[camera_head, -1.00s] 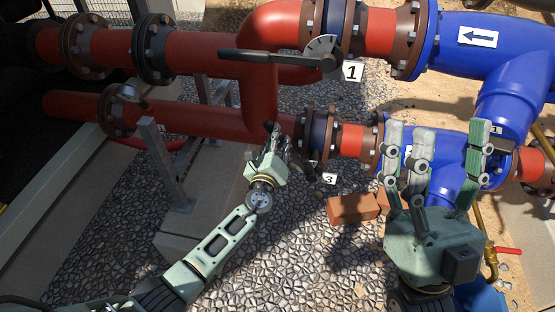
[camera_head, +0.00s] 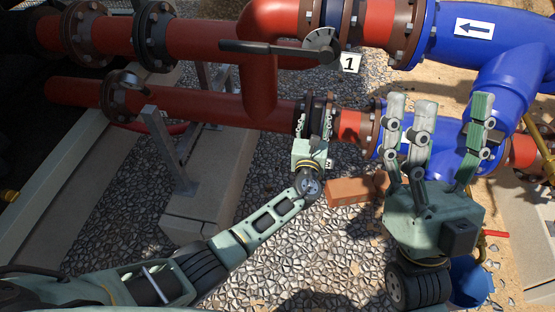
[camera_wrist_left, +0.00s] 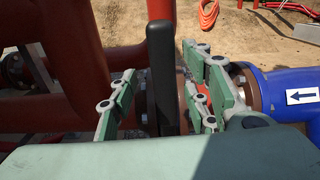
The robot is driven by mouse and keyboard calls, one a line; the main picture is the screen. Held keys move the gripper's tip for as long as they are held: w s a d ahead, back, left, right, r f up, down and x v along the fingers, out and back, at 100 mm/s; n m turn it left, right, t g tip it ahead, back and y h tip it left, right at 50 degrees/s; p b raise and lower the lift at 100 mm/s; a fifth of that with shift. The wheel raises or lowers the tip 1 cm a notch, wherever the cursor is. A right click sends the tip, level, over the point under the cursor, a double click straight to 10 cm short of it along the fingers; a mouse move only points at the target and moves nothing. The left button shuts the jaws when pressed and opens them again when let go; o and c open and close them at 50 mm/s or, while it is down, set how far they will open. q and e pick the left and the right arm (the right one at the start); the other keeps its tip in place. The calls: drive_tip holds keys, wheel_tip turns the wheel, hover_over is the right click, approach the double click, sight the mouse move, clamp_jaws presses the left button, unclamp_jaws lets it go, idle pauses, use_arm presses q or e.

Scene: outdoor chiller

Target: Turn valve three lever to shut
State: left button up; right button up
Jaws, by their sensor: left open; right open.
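Valve three sits on the lower red pipe (camera_head: 215,106), left of the blue section. Its number tag (camera_head: 330,163) shows only partly beside my left gripper. My left gripper (camera_head: 314,122) is open at the valve's dark flange, and hides much of the valve in the head view. In the left wrist view a dark lever (camera_wrist_left: 162,75) stands upright between the open fingers of my left gripper (camera_wrist_left: 160,92); I cannot tell whether they touch it. My right gripper (camera_head: 437,135) is open and empty in front of the lower blue pipe.
Valve one's long dark lever (camera_head: 270,48) lies along the upper pipe, near its number tag (camera_head: 350,63). A brick (camera_head: 352,191) lies on the gravel below valve three. A metal support post (camera_head: 170,150) stands to the left.

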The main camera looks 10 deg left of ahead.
use_arm(q)
drive_tip(key=o, duration=0.4)
drive_tip(key=shift+s+a+p, duration=0.1)
drive_tip(key=shift+s+p, duration=0.25)
drive_tip(key=shift+s, duration=0.05)
drive_tip(key=s+p, duration=0.2)
drive_tip(key=s, duration=0.4)
drive_tip(key=shift+s+p, duration=0.1)
drive_tip(key=shift+p, duration=0.3)
